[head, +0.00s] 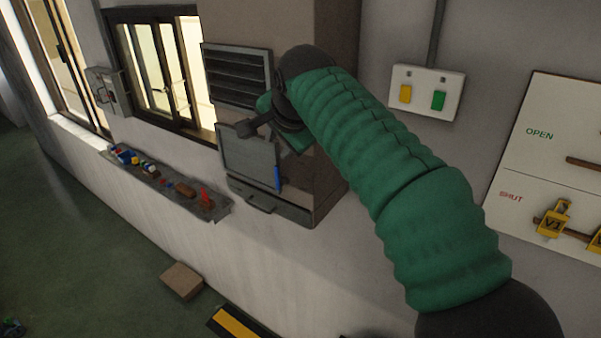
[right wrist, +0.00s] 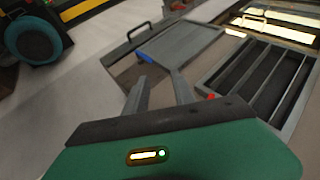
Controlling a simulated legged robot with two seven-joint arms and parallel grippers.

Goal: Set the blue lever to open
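The blue lever (head: 277,178) is a short bar at the right edge of a grey flat panel (head: 240,152) on the wall box. It points roughly downward in the head view. In the right wrist view the blue lever (right wrist: 146,57) shows beyond the fingertips, beside the grey panel (right wrist: 185,45). My right gripper (head: 250,128) is in front of the upper part of the panel, partly hidden by its own arm. In the right wrist view the right gripper (right wrist: 158,80) has its two fingers apart with nothing between them, clear of the lever. My left gripper is not in view.
A louvred vent (head: 237,76) sits above the panel and a drawer-like ledge (head: 265,202) below it. A shelf (head: 165,182) with small objects runs to the left. A switch plate (head: 427,91) and an OPEN/SHUT board (head: 550,110) are right. A brown box (head: 181,281) lies on the floor.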

